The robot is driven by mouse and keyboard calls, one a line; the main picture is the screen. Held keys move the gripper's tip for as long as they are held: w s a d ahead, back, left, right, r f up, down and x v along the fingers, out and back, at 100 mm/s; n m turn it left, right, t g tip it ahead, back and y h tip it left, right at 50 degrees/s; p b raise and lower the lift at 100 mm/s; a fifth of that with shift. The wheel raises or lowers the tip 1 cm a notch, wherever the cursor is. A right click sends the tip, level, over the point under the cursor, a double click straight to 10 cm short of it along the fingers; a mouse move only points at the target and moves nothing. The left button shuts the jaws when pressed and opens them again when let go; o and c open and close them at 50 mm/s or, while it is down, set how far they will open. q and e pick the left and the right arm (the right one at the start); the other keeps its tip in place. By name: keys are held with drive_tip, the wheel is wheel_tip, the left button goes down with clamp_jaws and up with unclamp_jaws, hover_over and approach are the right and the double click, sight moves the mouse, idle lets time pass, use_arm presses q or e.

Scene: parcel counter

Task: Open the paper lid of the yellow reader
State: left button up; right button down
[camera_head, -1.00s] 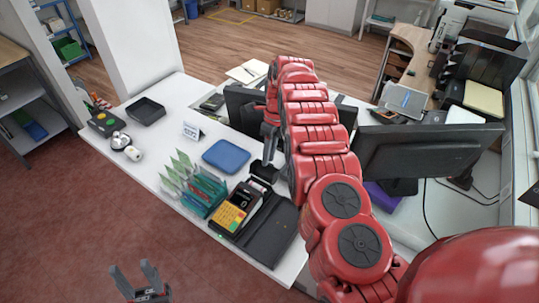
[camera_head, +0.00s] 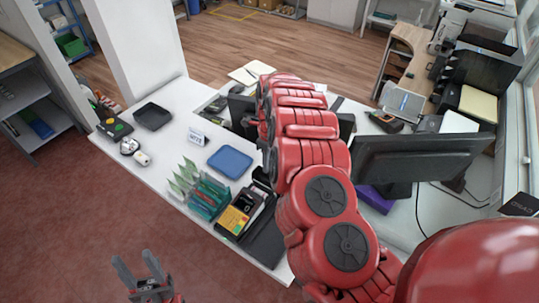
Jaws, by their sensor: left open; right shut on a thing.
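The yellow reader (camera_head: 239,214) is a dark card terminal with a yellow keypad face, lying on a black mat or folder (camera_head: 265,240) at the counter's front edge. My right arm reaches over the counter, and its gripper (camera_head: 262,178) is at the reader's far end, mostly hidden behind my red arm links. The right gripper is shut on what appears to be the reader's paper lid; the contact and the lid's angle are hard to see. My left gripper (camera_head: 138,264) is open and empty, low in front of the counter, away from the reader.
A teal card rack (camera_head: 207,198) stands close left of the reader. A blue tray (camera_head: 229,162), a small white sign (camera_head: 197,137) and a black tray (camera_head: 152,116) are further left. A monitor (camera_head: 420,158) stands to the right of my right arm.

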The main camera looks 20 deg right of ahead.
drive_tip(key=shift+s+a+r, duration=0.1)
idle(0.3)
drive_tip(key=c, duration=0.8)
unclamp_jaws()
drive_tip(key=shift+c, duration=0.2)
wheel_tip(320, 180, up, 17)
drive_tip(key=b, duration=0.2)
drive_tip(key=shift+w+d, duration=0.25)
drive_tip(key=shift+w, duration=0.05)
drive_tip(key=shift+r, duration=0.1)
